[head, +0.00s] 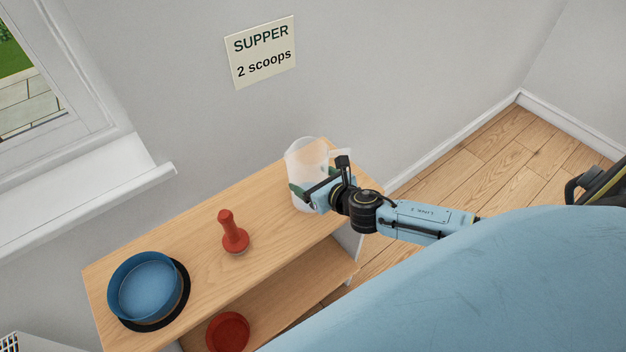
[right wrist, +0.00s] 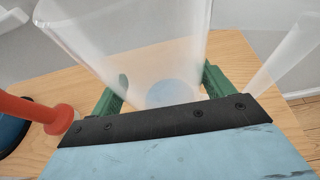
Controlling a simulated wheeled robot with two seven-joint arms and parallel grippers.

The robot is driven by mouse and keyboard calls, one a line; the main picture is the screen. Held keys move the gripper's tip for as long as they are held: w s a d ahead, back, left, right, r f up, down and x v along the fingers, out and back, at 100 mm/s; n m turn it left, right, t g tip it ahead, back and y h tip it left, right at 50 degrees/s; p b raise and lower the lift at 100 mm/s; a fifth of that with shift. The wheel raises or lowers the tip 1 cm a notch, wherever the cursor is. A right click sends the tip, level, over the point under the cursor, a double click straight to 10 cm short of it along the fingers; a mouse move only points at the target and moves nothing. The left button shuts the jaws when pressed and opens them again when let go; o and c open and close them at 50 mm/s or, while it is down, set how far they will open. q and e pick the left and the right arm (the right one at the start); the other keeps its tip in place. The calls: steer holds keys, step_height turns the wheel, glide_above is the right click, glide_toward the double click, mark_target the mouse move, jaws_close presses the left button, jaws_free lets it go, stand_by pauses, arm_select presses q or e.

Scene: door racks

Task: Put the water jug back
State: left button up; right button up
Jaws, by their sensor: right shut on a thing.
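The water jug (head: 306,158) is a translucent white jug with a handle at its right. It is upright at the right end of the wooden shelf unit's top (head: 205,208). My right gripper (head: 309,190) is shut on the jug's lower body. In the right wrist view the green fingers lie on both sides of the jug (right wrist: 140,45), and a pale blue round patch shows through it low down. The gripper hides part of the jug's base, so I cannot tell whether it touches the top. My left gripper is not in view.
A red upright-handled object (head: 232,234) stands mid-top. A blue bowl (head: 146,284) sits on a dark round mat at the left end. A red bowl (head: 228,332) is on the lower shelf. A wall sign (head: 262,52) reads "SUPPER 2 scoops". A window sill (head: 90,212) juts out at left.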

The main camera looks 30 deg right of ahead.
steer(key=shift+f, duration=0.15)
steer(key=o, duration=1.2)
steer(key=shift+o, duration=0.2)
steer(key=shift+r, duration=0.2)
steer(key=a+v, duration=0.1)
steer(key=v, duration=1.1)
steer(key=shift+d, duration=0.4)
